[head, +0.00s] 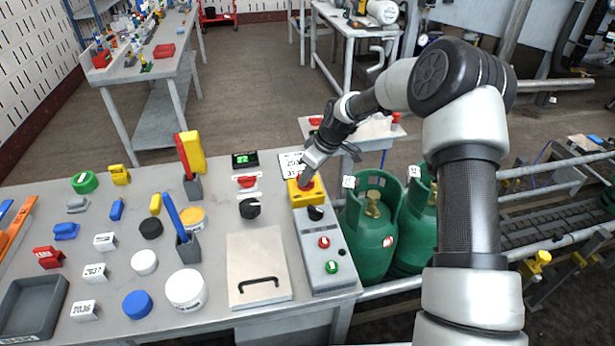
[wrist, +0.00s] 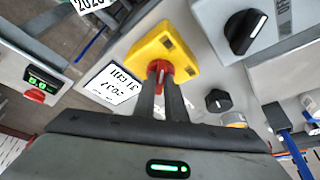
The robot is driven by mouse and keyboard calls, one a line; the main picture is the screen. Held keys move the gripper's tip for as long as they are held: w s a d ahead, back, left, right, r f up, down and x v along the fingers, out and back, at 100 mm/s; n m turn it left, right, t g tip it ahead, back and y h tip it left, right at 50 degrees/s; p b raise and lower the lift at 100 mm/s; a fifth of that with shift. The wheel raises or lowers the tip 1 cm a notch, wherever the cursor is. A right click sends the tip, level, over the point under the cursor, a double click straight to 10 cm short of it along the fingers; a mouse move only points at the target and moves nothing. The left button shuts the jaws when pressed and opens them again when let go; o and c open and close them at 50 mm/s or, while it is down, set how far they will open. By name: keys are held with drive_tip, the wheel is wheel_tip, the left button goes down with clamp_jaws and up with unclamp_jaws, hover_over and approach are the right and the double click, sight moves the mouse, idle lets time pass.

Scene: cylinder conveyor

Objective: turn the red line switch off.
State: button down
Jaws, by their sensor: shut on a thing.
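The red line switch is a red rotary knob (wrist: 161,70) on a yellow housing (wrist: 160,52). In the head view the yellow housing (head: 309,199) sits at the far end of the grey control box, near the table's right edge. My gripper (head: 306,181) reaches down onto the knob from above. In the wrist view the two fingers of my gripper (wrist: 161,88) are shut on the red knob, one on each side. In the head view the gripper hides part of the knob. The knob's exact turn angle is hard to tell.
A black knob (head: 315,213), a red button (head: 324,242) and a green button (head: 331,266) share the control box. Left of it are a green-lit display (head: 245,160), another red switch (head: 247,182) and a black knob (head: 250,208). Green gas cylinders (head: 370,229) stand close to the right.

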drive_tip(key=m+b, duration=0.1)
drive_tip(key=m+t+h+b, duration=0.1)
drive_tip(key=m, duration=0.1)
drive_tip(key=m+b, duration=0.1)
drive_tip(key=m, duration=0.1)
drive_tip(key=shift+s+a+f+h, duration=0.1)
drive_tip(key=shift+s+a+h, duration=0.05)
drive_tip(key=shift+a+h, duration=0.15)
drive_tip(key=m+h, duration=0.1)
drive_tip(key=m, duration=0.1)
drive_tip(key=m+t+h+b, duration=0.1)
drive_tip(key=m, duration=0.2)
drive_tip(key=shift+a+m+b, duration=0.15)
drive_tip(key=shift+m+b, duration=0.15)
drive_tip(key=m+h, duration=0.1)
drive_tip(key=m, duration=0.2)
drive_tip(key=shift+a+m, duration=0.1)
drive_tip(key=shift+m, duration=0.2)
drive_tip(key=shift+m+g+h, duration=0.3)
drive_tip(key=shift+m+h, duration=0.4)
drive_tip(key=shift+m, duration=1.1)
drive_tip(key=c, duration=1.8)
unclamp_jaws()
drive_tip(key=shift+p, duration=0.3)
